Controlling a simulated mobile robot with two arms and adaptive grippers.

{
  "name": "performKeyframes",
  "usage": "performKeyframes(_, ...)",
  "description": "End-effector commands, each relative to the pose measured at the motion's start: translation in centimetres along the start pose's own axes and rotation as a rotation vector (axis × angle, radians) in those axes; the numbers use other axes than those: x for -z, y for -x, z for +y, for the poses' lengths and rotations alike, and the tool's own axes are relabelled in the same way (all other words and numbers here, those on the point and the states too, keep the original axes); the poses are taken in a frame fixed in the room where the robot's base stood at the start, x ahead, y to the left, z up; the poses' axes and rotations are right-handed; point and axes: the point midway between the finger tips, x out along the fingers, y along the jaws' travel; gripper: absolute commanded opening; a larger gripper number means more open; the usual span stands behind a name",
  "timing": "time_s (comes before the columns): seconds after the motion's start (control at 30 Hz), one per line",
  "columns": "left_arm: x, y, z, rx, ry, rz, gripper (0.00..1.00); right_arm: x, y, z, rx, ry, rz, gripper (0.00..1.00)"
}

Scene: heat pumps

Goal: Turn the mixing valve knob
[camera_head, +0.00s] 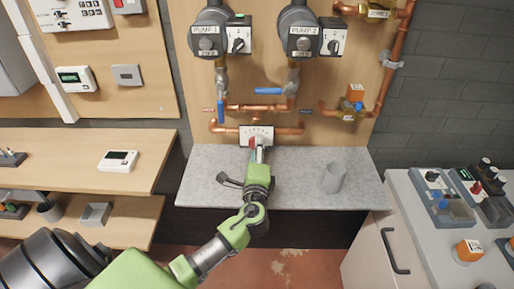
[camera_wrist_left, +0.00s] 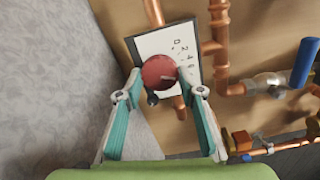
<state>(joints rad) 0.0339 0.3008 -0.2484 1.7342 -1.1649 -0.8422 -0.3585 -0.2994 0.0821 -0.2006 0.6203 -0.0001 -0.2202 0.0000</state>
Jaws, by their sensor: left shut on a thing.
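The mixing valve knob is a round red knob (camera_wrist_left: 158,72) in front of a white scale plate (camera_wrist_left: 186,45) with numbers, set among copper pipes on the wooden wall panel. In the head view the scale plate (camera_head: 257,130) is below the two pumps, and the knob is mostly hidden by my gripper. My left gripper (camera_head: 257,152) reaches up to the valve over the grey counter. In the left wrist view its two fingers (camera_wrist_left: 160,75) are on either side of the red knob and shut on it. My right gripper is not in view.
Blue-handled valves (camera_head: 221,111) and copper pipes sit just above and beside the gripper. A grey cup (camera_head: 333,178) stands on the counter (camera_head: 300,190) to the right. A wooden shelf (camera_head: 60,150) with a white device is at left; a cabinet with boxes is at right.

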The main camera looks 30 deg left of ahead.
Motion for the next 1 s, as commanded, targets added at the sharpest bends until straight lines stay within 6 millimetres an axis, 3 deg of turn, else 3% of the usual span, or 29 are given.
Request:
performKeyframes(0.07,0.1,0.0,0.0,0.000,0.001,0.001,0.14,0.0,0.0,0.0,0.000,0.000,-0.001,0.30)
performKeyframes(0.1,0.1,0.0,0.0,0.000,0.002,0.001,0.38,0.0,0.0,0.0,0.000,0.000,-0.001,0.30)
performKeyframes(0.17,0.1,0.0,0.0,0.000,0.002,0.001,0.52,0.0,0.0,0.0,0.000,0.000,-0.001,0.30)
performKeyframes(0.57,0.1,0.4,0.1,-0.001,0.004,0.001,0.52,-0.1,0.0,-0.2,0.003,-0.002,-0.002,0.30)
performKeyframes(0.67,0.1,1.5,0.1,-0.002,0.004,0.002,0.52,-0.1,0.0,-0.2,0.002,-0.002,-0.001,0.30)
performKeyframes(1.0,0.1,8.6,0.2,-0.004,0.004,0.002,0.52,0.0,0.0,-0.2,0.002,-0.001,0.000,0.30)
